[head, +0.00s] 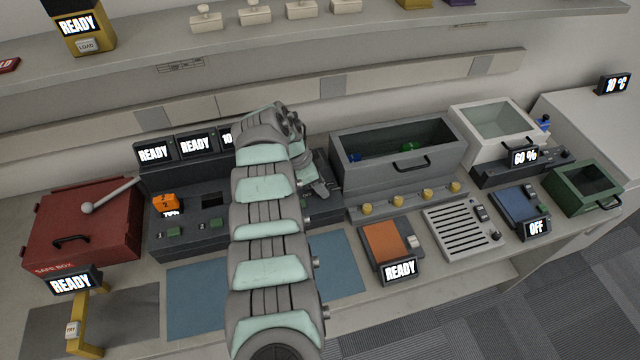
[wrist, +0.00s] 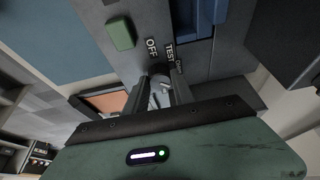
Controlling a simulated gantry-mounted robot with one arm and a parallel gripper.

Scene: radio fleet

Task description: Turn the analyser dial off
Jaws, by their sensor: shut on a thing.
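The analyser dial (wrist: 160,82) is a small dark knob on a grey panel in the wrist view, with the labels OFF, TEST and a third, partly hidden word around it. My gripper (wrist: 160,98) is shut on the dial. I cannot tell which label the dial points to. In the head view my gripper (head: 319,188) is at the right end of the dark grey analyser (head: 330,207), and my arm covers much of it. The dial is hidden there. A green button (wrist: 120,33) and a blue part (wrist: 195,18) show near the dial.
A red safe box (head: 85,225) stands at the left. A grey open bin (head: 395,165) stands close right of my gripper. An orange pad unit (head: 385,243) and a slatted tray (head: 458,229) lie in front. A blue mat (head: 195,300) is clear.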

